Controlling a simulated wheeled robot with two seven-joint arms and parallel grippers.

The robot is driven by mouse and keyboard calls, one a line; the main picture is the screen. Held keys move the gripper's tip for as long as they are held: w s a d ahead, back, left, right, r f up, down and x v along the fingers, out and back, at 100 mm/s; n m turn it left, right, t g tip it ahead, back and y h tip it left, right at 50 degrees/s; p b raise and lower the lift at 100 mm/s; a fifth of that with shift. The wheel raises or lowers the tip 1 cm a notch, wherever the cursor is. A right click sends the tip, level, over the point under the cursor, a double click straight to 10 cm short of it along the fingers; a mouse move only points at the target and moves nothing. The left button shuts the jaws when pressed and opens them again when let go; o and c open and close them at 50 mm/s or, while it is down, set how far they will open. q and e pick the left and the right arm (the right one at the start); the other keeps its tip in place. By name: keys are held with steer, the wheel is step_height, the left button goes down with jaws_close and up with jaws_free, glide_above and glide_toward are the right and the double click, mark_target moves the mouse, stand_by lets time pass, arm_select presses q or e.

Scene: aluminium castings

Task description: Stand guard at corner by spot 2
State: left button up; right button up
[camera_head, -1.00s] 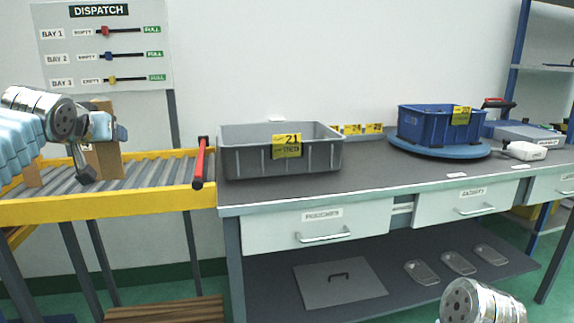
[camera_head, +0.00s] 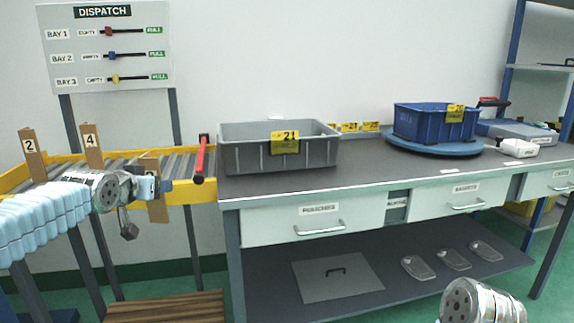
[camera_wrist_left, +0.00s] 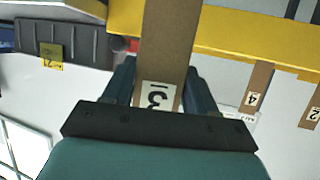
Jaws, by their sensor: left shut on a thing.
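My left gripper (camera_head: 160,186) is in front of the yellow conveyor's near edge, left of the bench. It is shut on a brown strip (camera_head: 157,209) held about upright. In the left wrist view the strip (camera_wrist_left: 170,40) sits between both fingers and bears a label reading 3. Two similar brown strips stand at the conveyor: one marked 2 (camera_head: 35,165) at the far left and one marked 4 (camera_head: 92,157) to its right. They also show in the wrist view, the 4 strip (camera_wrist_left: 262,78) and the 2 strip (camera_wrist_left: 314,100). My right gripper is out of view; only its wrist shows.
The roller conveyor (camera_head: 190,190) has a yellow frame and a red bar (camera_head: 200,160) at its right end. The bench (camera_head: 370,172) holds a grey tote (camera_head: 240,155) and a blue crate (camera_head: 415,125) on a round blue turntable. A wooden pallet (camera_head: 165,308) lies on the floor below.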

arm_select(q)
steer(key=s+d+f+m+h, duration=0.1)
steer(key=d+f, duration=0.2)
steer(key=f, duration=0.5)
steer(key=s+d+f+m+h, duration=0.1)
steer(key=s+d+f, duration=0.1)
steer(key=d+f, duration=0.35)
steer(key=s+d+f+h, duration=0.1)
steer(key=s+d+f, duration=0.1)
steer(key=s+f, duration=0.8)
step_height(320, 180, down, 4)
steer(key=shift+d+f+m+g, duration=0.1)
steer(key=shift+d+m+g, duration=0.2)
steer(key=shift+m, duration=0.1)
